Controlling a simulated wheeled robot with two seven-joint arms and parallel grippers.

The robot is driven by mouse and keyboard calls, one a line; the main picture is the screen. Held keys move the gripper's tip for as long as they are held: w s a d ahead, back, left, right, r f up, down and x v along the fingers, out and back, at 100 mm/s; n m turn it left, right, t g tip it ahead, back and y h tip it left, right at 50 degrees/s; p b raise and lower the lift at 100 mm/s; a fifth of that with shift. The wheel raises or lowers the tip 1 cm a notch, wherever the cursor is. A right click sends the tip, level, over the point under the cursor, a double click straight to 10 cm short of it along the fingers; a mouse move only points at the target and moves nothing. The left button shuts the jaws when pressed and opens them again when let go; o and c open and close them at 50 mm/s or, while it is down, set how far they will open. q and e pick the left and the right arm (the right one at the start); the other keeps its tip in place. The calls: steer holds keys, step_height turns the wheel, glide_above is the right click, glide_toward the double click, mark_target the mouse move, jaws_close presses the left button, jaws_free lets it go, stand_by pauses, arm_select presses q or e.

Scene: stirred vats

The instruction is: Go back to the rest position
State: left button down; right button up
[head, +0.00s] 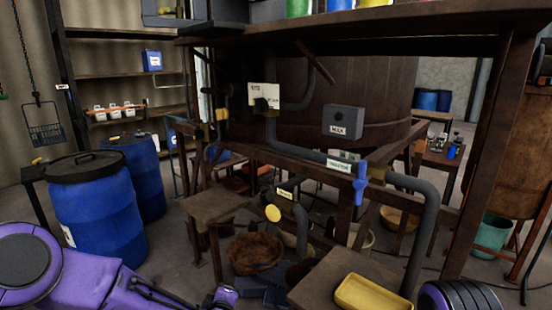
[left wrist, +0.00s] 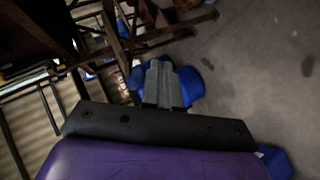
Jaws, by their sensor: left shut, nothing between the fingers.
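My left gripper (left wrist: 161,68) shows in the left wrist view with its two grey fingers together and nothing between them. A blue object (left wrist: 195,88) lies beyond the fingers, apart from them as far as I can tell. In the head view my purple left arm crosses the bottom left, and its fingers cannot be made out there. Part of my right arm shows at the bottom right edge, but its gripper is out of the picture.
Blue drums (head: 97,215) stand at the left near my left arm. A large brown vat (head: 300,90) stands in a frame with grey pipes and a blue valve handle (head: 360,184). A yellow tray (head: 374,292) sits on a low table (head: 325,278). A brown basket (head: 256,254) is on the floor.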

arm_select(q)
steer(key=s+a+f+m+g, duration=0.2)
steer(key=s+a+f+m, duration=0.15)
steer(key=s+f, duration=0.5)
steer(key=s+a+f+m+g, duration=0.2)
steer(key=s+a+f+g, duration=0.15)
steer(key=s+f, duration=0.5)
steer(key=s+a+f+m+g+y, duration=0.1)
steer(key=s+a, duration=0.4)
steer(key=s, duration=0.5)
steer(key=s+a+f+m+g+y, duration=0.1)
steer(key=s+a+f+g, duration=0.2)
steer(key=s, duration=0.7)
steer(key=shift+s+a+f, duration=0.25)
steer(key=shift+a+f, duration=0.35)
steer(key=shift+a, duration=0.6)
steer(key=shift+s+m, duration=0.1)
steer(key=shift+m, duration=0.15)
